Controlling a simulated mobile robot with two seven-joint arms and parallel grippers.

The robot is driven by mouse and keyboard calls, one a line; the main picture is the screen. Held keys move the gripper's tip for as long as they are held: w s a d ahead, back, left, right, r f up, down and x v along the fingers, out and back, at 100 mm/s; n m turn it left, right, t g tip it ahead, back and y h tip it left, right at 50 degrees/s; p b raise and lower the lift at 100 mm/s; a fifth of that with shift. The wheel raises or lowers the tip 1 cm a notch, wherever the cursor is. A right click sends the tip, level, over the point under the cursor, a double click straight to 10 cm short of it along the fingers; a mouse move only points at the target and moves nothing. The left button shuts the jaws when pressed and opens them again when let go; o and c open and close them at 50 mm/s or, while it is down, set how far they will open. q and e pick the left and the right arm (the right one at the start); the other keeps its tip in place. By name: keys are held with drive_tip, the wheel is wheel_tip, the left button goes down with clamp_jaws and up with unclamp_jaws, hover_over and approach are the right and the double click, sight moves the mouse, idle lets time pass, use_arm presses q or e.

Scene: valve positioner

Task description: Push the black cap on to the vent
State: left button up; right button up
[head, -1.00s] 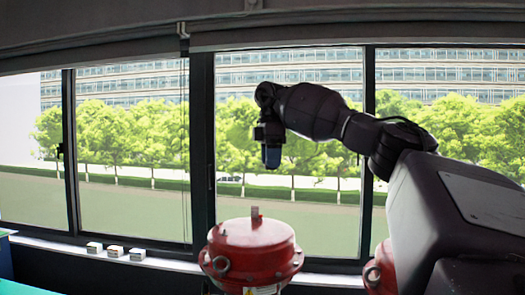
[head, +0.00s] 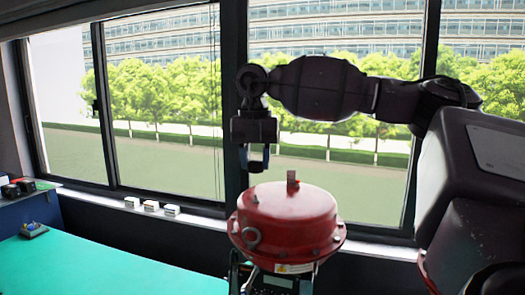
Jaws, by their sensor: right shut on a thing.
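My right gripper (head: 255,163) points down, its fingers just above and to the left of the top of a red domed housing (head: 287,208). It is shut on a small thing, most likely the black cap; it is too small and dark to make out. A short brownish upright stub (head: 292,181) stands on top of the dome. I cannot tell whether this is the vent; no other vent can be made out. My left gripper is not in view.
A green-topped table (head: 110,265) is at lower left, with a small device (head: 33,230) on it. Several small white boxes (head: 151,206) stand on the window sill. A dark instrument (head: 270,282) sits below the red housing. Windows are behind.

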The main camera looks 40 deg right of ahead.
sight(256, 201)
drive_tip(key=shift+s+a+r, duration=0.1)
drive_tip(key=shift+s+a, duration=0.2)
drive_tip(key=shift+w+d+f+b, duration=0.1)
drive_tip(key=shift+f+b, duration=0.2)
drive_tip(key=shift+f, duration=0.2)
drive_tip(key=shift+w+d+f+b, duration=0.1)
drive_tip(key=shift+f+b, duration=0.15)
drive_tip(key=shift+f, duration=0.2)
drive_tip(key=shift+s+f+b, duration=0.1)
drive_tip(key=shift+f+b, duration=0.55)
drive_tip(key=shift+f, duration=0.3)
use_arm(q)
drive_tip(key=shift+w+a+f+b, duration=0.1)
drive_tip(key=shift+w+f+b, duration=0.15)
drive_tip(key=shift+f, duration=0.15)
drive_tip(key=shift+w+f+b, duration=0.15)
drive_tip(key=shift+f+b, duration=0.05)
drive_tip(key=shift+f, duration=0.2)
use_arm(e)
drive_tip(key=shift+f, duration=0.75)
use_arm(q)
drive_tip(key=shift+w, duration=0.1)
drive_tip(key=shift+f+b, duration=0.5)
use_arm(e)
drive_tip(key=shift+f, duration=0.85)
drive_tip(key=o, duration=1)
drive_tip(key=shift+r, duration=0.15)
